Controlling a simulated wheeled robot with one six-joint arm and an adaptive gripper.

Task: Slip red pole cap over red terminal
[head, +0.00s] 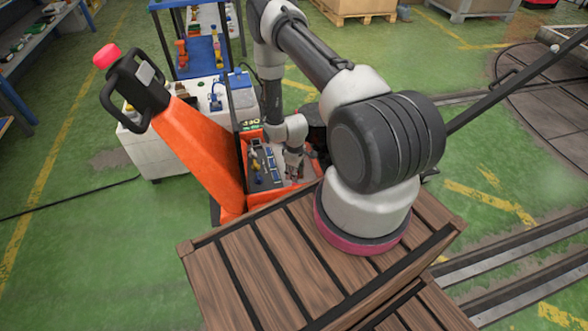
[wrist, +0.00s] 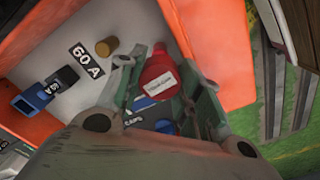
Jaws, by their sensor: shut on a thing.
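A red pole cap (wrist: 158,72) with a white printed label shows in the wrist view, between the fingers of my gripper (wrist: 160,80). My gripper is shut on it. In the head view my gripper (head: 293,160) is low over the orange-rimmed battery bay and too small to show the cap clearly. I cannot make out the red terminal; the cap and fingers hide what lies beneath them. A short brass-coloured cylinder (wrist: 107,46) stands on the grey surface, left of the cap and apart from it.
A "60 A" label (wrist: 86,60) and a blue-and-black connector (wrist: 38,95) lie left in the wrist view. Blue parts show below the cap. The orange bay wall (wrist: 205,45) is close on the right. The orange tiller (head: 190,140) rises left of the bay.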

